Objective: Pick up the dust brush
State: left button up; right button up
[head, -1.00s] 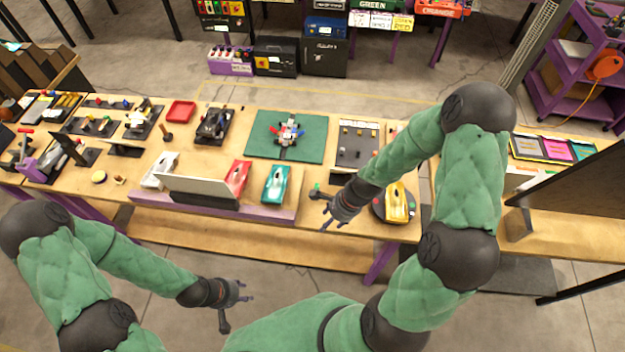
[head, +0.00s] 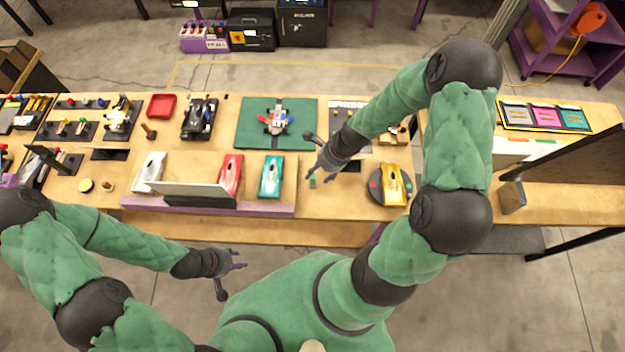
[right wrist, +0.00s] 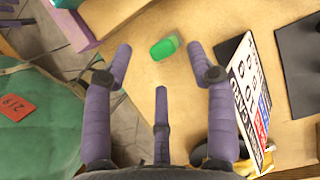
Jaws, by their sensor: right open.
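I cannot single out the dust brush with certainty. A small upright brown-handled piece (head: 150,132) stands on the table below the red tray, and may be it. A small green piece (head: 312,181) lies near the table's front edge, and it also shows in the right wrist view (right wrist: 165,47). My right gripper (head: 314,166) is open and empty above the table, just over the green piece. Its three purple fingers (right wrist: 160,75) are spread in the right wrist view, with the green piece beyond them. My left gripper (head: 236,263) is open and empty in front of the table, over the floor.
A yellow car (head: 394,185) sits on a dark turntable right of my right gripper. A green mat (head: 250,135) carries another car.

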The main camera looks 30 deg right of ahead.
aim_at(313, 177)
jog(key=shift+b+x, duration=1)
jog(key=shift+x, duration=1.7)
jog(key=shift+w+d, duration=0.1)
jog(key=shift+d, duration=0.05)
jog(key=c, duration=1)
